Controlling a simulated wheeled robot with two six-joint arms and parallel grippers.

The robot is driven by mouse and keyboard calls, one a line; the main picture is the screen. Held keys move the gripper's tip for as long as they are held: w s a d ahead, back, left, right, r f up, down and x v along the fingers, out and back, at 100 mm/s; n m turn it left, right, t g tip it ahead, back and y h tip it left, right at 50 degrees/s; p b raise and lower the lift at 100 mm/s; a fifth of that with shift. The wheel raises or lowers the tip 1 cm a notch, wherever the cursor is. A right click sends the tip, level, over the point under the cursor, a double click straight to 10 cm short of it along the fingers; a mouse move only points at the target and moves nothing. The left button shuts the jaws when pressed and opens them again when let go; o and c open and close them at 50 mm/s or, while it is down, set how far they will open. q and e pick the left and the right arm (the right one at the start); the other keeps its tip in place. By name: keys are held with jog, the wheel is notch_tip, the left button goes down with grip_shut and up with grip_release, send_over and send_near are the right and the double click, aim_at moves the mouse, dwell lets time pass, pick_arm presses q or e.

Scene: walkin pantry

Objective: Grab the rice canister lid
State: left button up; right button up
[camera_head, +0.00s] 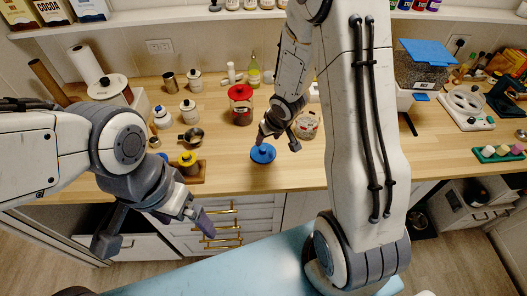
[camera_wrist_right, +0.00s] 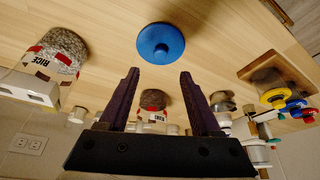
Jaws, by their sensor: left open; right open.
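The blue round lid (camera_head: 263,153) with a central knob lies flat on the wooden counter near its front edge. It also shows in the right wrist view (camera_wrist_right: 160,45), beyond and between the fingertips. An open clear canister (camera_head: 307,125) of grain stands behind and right of the lid; its RICE label reads in the right wrist view (camera_wrist_right: 58,62). My right gripper (camera_head: 278,142) is open and empty just above the lid, apart from it in the wrist view. My left gripper (camera_head: 155,238) is open and empty in front of the counter, low at left.
A red-lidded jar (camera_head: 241,105) stands behind the lid. A wooden block with a yellow-topped piece (camera_head: 188,162) and a small dark pot (camera_head: 193,135) are to the left. Bare counter (camera_head: 225,175) surrounds the lid. Drawers with brass handles (camera_head: 222,232) are below.

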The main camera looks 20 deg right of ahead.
aim_at(263, 148)
jog(key=b+x, duration=0.1)
jog(key=x, duration=0.2)
jog(key=shift+f, duration=0.4)
jog(key=b+x, duration=0.1)
jog(key=x, duration=0.3)
jog(key=shift+w+f, duration=0.15)
jog(key=shift+f, duration=0.15)
grip_shut()
